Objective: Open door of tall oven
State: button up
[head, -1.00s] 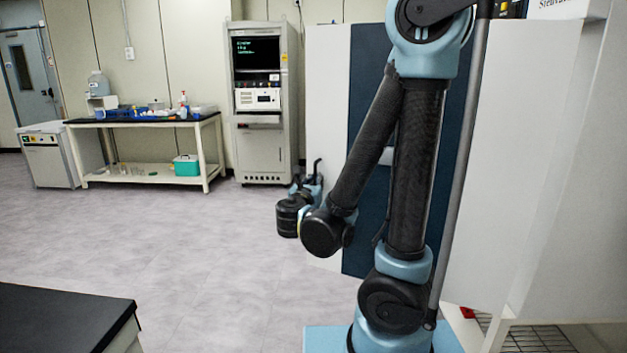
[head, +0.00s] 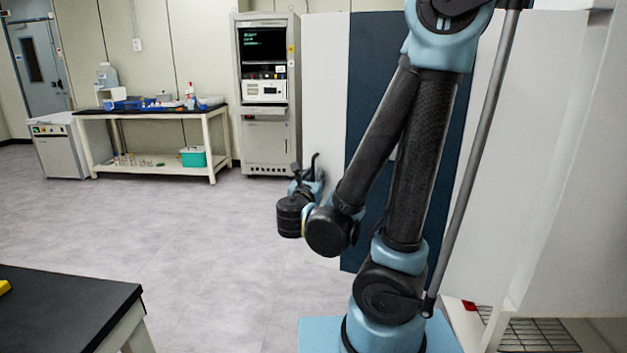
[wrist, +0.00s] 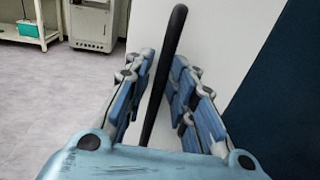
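A tall white cabinet with a dark blue panel (head: 375,60) stands behind my arm; I take it for the tall oven, and its front looks closed. In the wrist view, a black bar handle (wrist: 164,75) stands in front of its white face (wrist: 225,45). My gripper (wrist: 170,78) has its fingers on either side of this bar, spread, with gaps visible beside it. Contact with the bar is not clear.
A black-topped table (head: 70,305) is at the lower left. A bench with lab items (head: 150,112) and an instrument rack (head: 267,100) stand at the back. A wire shelf (head: 530,335) is at lower right. The grey floor (head: 190,235) between is clear.

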jog(key=shift+s, duration=0.1)
dwell(0.3)
jog(key=v, duration=1.1)
jog(key=shift+s, duration=0.25)
dwell(0.4)
jog(key=shift+a+f, duration=0.1)
jog(key=w+d+f+m+g+h, duration=0.3)
jog(key=d+f+m+g, duration=0.5)
jog(key=d+m, duration=0.3)
jog(key=s+d+f+m+g+y, duration=0.3)
jog(key=s+m, duration=0.1)
jog(key=m, duration=0.7)
jog(key=s+d+f+m+g+y, duration=0.3)
jog(key=s+m+g+y, duration=0.1)
jog(key=m, duration=0.7)
jog(key=shift+s+d, duration=0.2)
jog(key=shift+s, duration=0.45)
